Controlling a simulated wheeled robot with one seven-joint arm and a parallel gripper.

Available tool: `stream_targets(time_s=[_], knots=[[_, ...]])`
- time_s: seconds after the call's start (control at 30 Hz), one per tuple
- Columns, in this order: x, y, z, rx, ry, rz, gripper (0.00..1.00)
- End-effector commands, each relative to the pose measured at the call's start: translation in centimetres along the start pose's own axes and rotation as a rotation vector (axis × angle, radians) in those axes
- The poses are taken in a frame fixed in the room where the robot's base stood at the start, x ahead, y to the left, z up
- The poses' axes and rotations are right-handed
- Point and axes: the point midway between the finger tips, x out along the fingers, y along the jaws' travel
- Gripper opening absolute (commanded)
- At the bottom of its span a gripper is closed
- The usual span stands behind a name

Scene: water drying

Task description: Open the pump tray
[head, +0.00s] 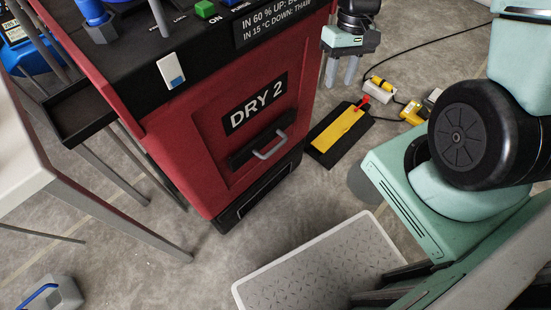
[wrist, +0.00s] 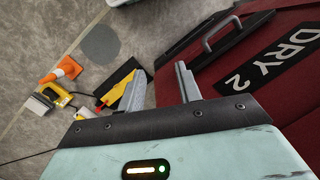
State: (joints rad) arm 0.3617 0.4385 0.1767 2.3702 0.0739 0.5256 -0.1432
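A red machine (head: 200,120) marked DRY 2 stands at the centre left of the head view. Its front has a recessed panel with a grey bar handle (head: 270,146) on a black plate, and a black tray-like front (head: 258,192) at the foot, flush with the machine. No label shows which part is the pump tray. The handle also shows in the wrist view (wrist: 221,33). My gripper (head: 340,84) hangs to the right of the machine's upper right edge, fingers down, open and empty. In the wrist view its two fingers (wrist: 162,82) stand apart, clear of the handle.
A yellow and black plate (head: 342,134) lies on the floor right of the machine, with yellow devices and cables beyond. A grey step platform (head: 315,265) stands in front. A table (head: 60,190) is at left. Bare floor lies before the machine.

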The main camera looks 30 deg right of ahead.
Motion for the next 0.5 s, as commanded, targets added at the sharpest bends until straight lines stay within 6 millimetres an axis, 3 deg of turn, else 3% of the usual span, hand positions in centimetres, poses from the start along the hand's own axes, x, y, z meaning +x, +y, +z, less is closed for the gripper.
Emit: stream_targets(time_s=[0.03,0.2,0.5], knots=[[1.7,1.0,-0.1,0.035,-0.054,-0.045,0.34],[6.1,2.3,0.0,0.101,-0.203,-0.227,0.34],[12.2,2.4,-0.2,0.207,-0.341,-0.675,0.34]])
